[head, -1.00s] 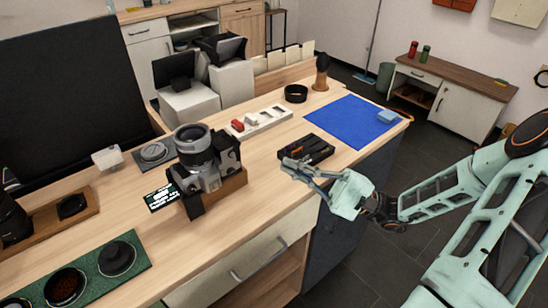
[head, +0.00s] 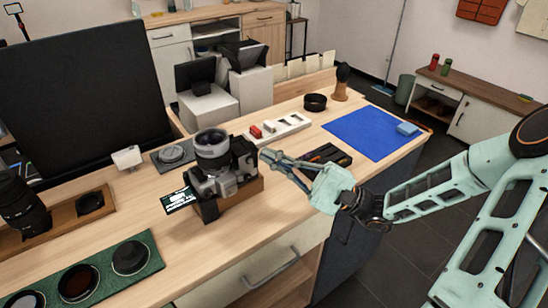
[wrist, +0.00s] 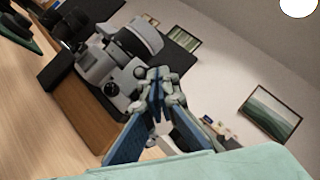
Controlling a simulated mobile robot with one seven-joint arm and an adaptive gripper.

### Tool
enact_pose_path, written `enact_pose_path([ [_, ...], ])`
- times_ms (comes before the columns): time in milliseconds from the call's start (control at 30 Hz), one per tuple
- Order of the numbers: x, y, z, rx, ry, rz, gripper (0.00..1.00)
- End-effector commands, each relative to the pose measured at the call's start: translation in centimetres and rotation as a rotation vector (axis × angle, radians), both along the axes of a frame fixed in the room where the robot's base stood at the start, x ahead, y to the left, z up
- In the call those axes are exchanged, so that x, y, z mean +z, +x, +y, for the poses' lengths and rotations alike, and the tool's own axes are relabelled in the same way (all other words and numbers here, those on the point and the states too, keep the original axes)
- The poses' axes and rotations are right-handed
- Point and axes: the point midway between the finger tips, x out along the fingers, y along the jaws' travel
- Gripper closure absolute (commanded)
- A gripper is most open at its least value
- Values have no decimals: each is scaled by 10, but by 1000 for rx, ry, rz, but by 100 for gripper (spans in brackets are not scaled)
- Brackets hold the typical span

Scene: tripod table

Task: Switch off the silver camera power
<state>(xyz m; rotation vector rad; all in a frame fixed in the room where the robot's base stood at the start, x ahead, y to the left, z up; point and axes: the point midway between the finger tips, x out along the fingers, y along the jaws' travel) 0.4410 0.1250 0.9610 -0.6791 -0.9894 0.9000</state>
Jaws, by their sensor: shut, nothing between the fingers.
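The silver camera (head: 218,168) sits on a small wooden stand (head: 232,203) on the table, its large lens tilted upward. A black part is at its right side. In the wrist view the silver camera (wrist: 118,75) fills the upper left, with dials on its body. The power switch is too small to make out. My gripper (head: 266,157) is shut and empty, with its fingertips close to the right side of the camera. In the wrist view my gripper (wrist: 158,88) points at the camera body; I cannot tell whether it touches.
A black box (head: 328,154) lies behind my gripper, near a blue mat (head: 372,134). A green tray (head: 105,262) with round filters is at the front left. A small dark card (head: 178,200) lies left of the stand. A large dark screen (head: 80,95) stands behind.

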Motion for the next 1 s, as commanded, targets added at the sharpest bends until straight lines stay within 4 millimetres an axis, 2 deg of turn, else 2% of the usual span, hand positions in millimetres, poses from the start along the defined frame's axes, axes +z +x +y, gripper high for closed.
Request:
enact_pose_path([
  [1000,9,0,0,0,-170,-114,100],
])
